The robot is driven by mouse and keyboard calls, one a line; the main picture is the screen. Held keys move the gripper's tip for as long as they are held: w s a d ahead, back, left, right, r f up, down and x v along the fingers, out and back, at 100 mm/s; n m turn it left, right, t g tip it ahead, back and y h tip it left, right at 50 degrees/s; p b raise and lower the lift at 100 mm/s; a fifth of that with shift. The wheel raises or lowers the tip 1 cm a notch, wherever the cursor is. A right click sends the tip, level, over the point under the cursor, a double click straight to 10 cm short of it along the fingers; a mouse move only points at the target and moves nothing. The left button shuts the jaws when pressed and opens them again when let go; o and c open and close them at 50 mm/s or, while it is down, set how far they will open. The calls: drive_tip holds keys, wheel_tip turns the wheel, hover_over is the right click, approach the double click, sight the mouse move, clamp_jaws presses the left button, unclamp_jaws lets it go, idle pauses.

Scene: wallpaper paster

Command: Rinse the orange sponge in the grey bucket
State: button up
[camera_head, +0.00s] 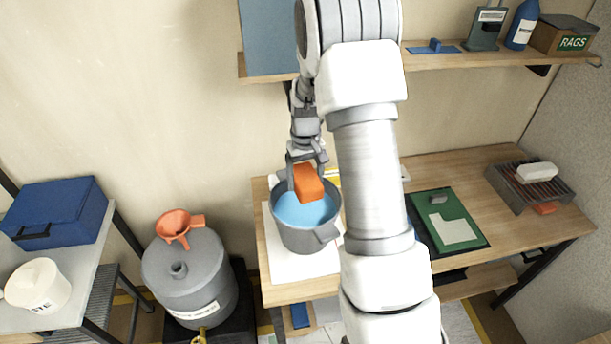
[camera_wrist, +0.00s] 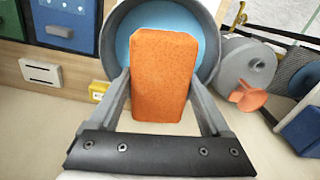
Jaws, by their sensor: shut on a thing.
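The orange sponge (camera_head: 308,183) is a rectangular block held between the fingers of my gripper (camera_head: 306,167). In the head view it hangs over the grey bucket (camera_head: 308,239), which has blue water (camera_head: 304,213) in it. The wrist view shows the sponge (camera_wrist: 160,75) between my gripper's two fingers (camera_wrist: 160,95), with the bucket's rim (camera_wrist: 211,62) and blue water behind it. The sponge looks above the water, but I cannot tell whether its lower end touches it. The bucket stands upright on a white sheet (camera_head: 285,266) on the wooden bench.
A green mat (camera_head: 466,244) and a grated tray (camera_head: 520,194) with a white block lie on the bench at right. A grey drum (camera_head: 189,283) with an orange funnel (camera_head: 177,225) stands left. A shelf (camera_head: 460,59) runs above. My arm hides the bench's middle.

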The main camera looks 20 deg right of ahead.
wheel_tip(320, 180, down, 8)
drive_tip(key=b, duration=0.5)
drive_tip(key=shift+f, duration=0.25)
drive_tip(key=shift+f, duration=1.25)
drive_tip(key=shift+a, duration=0.1)
idle(0.5)
